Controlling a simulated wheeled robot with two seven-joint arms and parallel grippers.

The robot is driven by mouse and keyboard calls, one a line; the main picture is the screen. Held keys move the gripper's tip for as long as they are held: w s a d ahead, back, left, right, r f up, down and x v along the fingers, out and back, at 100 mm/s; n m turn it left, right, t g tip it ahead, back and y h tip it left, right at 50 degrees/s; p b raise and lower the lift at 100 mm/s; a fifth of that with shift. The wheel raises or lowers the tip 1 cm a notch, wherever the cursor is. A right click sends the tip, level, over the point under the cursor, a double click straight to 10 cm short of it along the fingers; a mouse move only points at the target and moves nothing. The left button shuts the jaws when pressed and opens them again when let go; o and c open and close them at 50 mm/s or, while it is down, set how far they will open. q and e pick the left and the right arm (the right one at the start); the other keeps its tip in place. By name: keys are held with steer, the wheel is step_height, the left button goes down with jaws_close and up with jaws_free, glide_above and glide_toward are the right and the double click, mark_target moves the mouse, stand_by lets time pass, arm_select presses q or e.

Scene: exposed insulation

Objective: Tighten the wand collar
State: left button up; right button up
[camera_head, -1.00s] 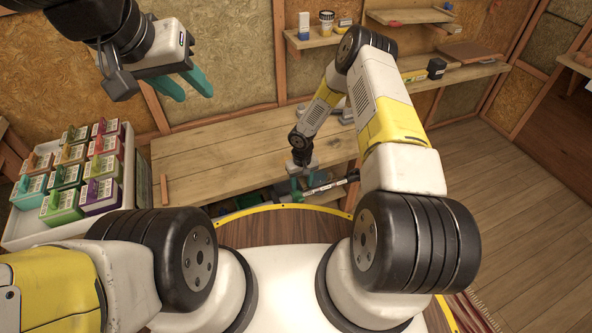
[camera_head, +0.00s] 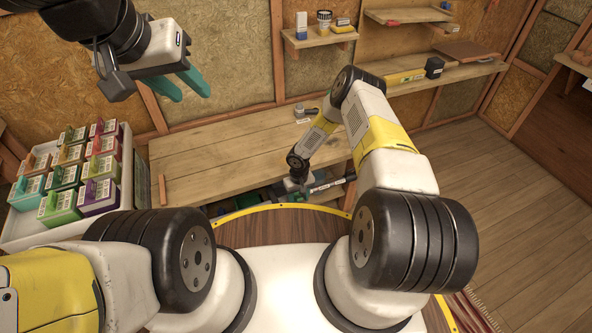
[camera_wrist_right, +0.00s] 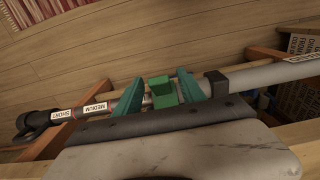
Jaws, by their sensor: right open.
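The wand (camera_wrist_right: 265,75) is a long grey-white tube lying across the right wrist view, with labels reading SHORT and MEDIUM on its thinner left part. Its green collar (camera_wrist_right: 163,92) sits between the two teal fingers of my right gripper (camera_wrist_right: 160,77), which is open with a finger on either side. I cannot tell whether a finger touches the collar. In the head view, the wand (camera_head: 328,184) shows just past the bench's front edge, beside my right gripper (camera_head: 296,195). My left gripper (camera_head: 191,92) is open and empty, raised at upper left, far from the wand.
The wooden bench (camera_head: 225,150) is mostly bare, with a grey metal item (camera_head: 304,114) at its back. A white rack (camera_head: 128,165) of coloured boxes stands at left. Wall shelves (camera_head: 320,38) hold small items. Items are stored under the bench. Open floor (camera_head: 510,210) lies at right.

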jaws_close()
stand_by(1.3)
